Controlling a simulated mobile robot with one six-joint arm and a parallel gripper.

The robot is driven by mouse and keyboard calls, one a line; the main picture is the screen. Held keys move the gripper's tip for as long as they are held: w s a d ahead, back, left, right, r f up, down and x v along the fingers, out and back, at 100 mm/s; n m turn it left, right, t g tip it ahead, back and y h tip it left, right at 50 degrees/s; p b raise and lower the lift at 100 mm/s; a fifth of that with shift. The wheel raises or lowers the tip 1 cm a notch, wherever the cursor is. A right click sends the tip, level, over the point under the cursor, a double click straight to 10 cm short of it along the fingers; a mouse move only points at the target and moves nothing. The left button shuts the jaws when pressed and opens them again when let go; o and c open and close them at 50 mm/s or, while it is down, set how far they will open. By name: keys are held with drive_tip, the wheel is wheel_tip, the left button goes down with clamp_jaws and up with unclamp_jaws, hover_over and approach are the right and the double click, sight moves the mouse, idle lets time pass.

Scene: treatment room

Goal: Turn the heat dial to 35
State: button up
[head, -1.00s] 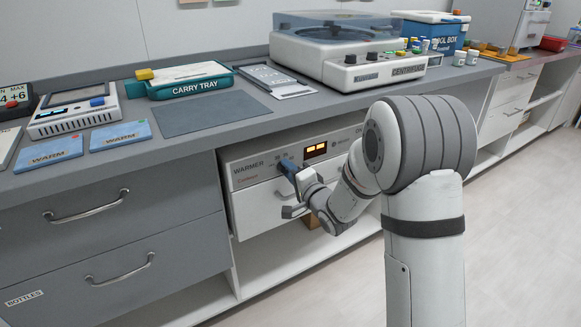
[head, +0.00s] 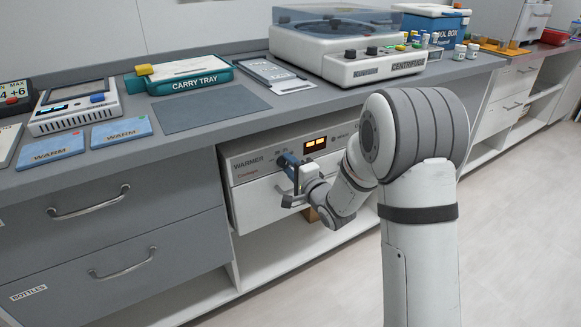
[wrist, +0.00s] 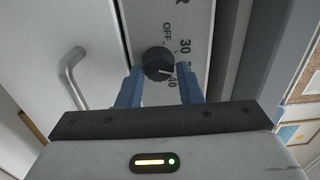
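The heat dial (wrist: 158,64) is a dark round knob on the warmer's pale front panel in the wrist view. OFF, 30 and 40 are readable around it; the mark between 30 and 40 is partly covered by a finger. In the head view, my gripper (head: 284,162) is at the warmer (head: 250,160) front and hides the dial.
The warmer has a lit orange display (head: 315,143) and a drawer handle (wrist: 72,75) close to my gripper. The grey counter (head: 215,135) overhangs above, with a carry tray (head: 190,78) and a centrifuge (head: 350,58) on it. The floor at right is clear.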

drive_tip(key=o, duration=0.4)
drive_tip(key=shift+p+v, duration=0.7)
drive_tip(key=shift+v, duration=3.2)
drive_tip(key=s+d+r+n+g+h+p, duration=0.2)
drive_tip(key=s+d+r+n+h+p, duration=0.15)
drive_tip(key=d+r+h+p, duration=0.35)
drive_tip(key=s+d+r+n+g+h+p, duration=0.25)
drive_tip(key=s+d+r+p, duration=0.2)
drive_tip(key=r+p, duration=0.55)
drive_tip(key=s+d+r+n+g+p, duration=0.1)
drive_tip(key=s+r+g+p, duration=0.1)
drive_tip(key=s, duration=0.5)
drive_tip(key=s+d+r+n+g+p, duration=0.1)
drive_tip(key=s+r+n+g+p, duration=0.1)
drive_tip(key=s+r, duration=0.5)
drive_tip(key=s+d+r+n+g+p, duration=0.1)
drive_tip(key=s+r+n+g+p, duration=0.1)
drive_tip(key=s+r+g+p, duration=0.2)
drive_tip(key=shift+s+r+h+p, duration=0.15)
drive_tip(key=shift+s+p, duration=0.2)
drive_tip(key=shift+s, duration=0.4)
drive_tip(key=shift+s+r+h+p, duration=0.1)
drive_tip(key=shift+s+p, duration=0.25)
drive_tip(key=shift+s, duration=0.35)
